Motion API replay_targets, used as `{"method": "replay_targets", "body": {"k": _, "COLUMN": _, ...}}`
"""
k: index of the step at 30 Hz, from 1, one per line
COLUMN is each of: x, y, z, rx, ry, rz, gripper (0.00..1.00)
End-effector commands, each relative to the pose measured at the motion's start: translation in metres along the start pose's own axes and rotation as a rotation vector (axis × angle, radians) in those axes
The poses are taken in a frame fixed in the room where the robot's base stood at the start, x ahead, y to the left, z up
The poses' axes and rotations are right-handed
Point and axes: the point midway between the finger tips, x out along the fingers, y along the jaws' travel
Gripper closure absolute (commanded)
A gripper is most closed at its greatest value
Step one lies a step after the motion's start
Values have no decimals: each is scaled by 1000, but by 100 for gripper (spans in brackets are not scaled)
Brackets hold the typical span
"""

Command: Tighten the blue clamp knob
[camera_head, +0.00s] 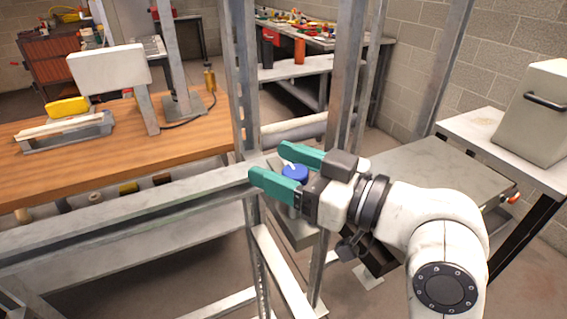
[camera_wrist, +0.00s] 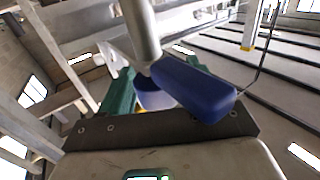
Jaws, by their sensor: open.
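The blue clamp knob (camera_head: 295,173) shows in the head view between the two green fingers of my gripper (camera_head: 268,160), close to the palm. My gripper is open, with one finger on each side of the knob. I cannot tell whether either finger touches it. In the wrist view the blue knob (camera_wrist: 195,88) has a round hub and a long arm pointing right, close in front of the palm. A grey metal rod (camera_wrist: 142,30) runs up from the hub. The knob's arm partly hides one green finger; the other shows left of the hub.
Metal frame posts (camera_head: 345,80) stand just behind my gripper, and a horizontal rail (camera_head: 120,210) runs left from it. A wooden workbench (camera_head: 190,140) is at left. A grey box (camera_head: 535,110) stands on a table at right. A bench with tools (camera_head: 320,42) is at the back.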

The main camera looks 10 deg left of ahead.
Motion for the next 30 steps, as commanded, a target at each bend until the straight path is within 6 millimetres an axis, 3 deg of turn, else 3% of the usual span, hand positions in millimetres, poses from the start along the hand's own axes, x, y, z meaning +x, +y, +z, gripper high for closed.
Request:
{"method": "replay_targets", "body": {"k": 3, "x": 0, "y": 0, "z": 0, "rx": 0, "ry": 0, "rz": 0, "gripper": 37}}
{"method": "replay_targets", "body": {"k": 19, "x": -1, "y": 0, "z": 0, "rx": 0, "ry": 0, "rz": 1, "gripper": 88}}
{"method": "replay_targets", "body": {"k": 30, "x": 0, "y": 0, "z": -2, "rx": 1, "ry": -1, "rz": 62, "gripper": 88}}
